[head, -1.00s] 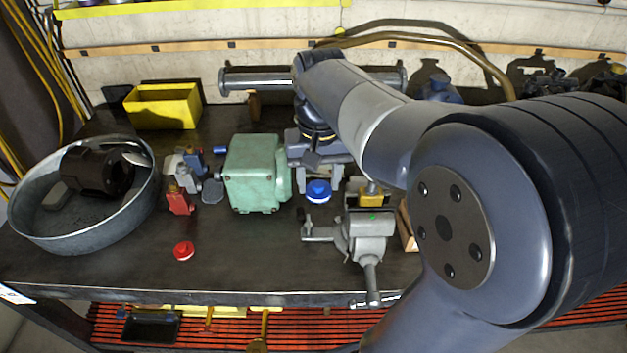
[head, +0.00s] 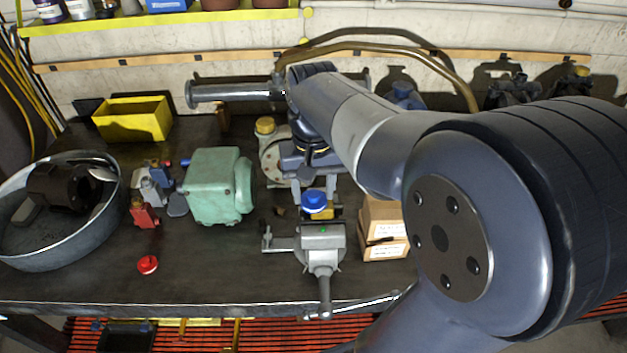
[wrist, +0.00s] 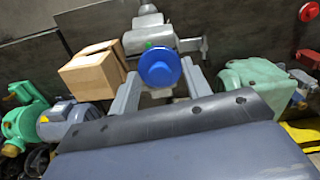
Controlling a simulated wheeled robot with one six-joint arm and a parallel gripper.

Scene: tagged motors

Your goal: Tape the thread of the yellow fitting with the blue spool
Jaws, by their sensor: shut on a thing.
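My gripper (head: 316,194) is shut on the blue spool (head: 315,203), which sits between the fingertips. The wrist view also shows the blue spool (wrist: 160,67) between the two grey fingers. The vise (wrist: 148,38) lies just beyond the spool in the wrist view.
A green motor housing (head: 212,190) stands to the left. A red spool (head: 148,265) lies near the front edge. A round metal pan (head: 60,255) and a yellow bin (head: 135,120) are farther left.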

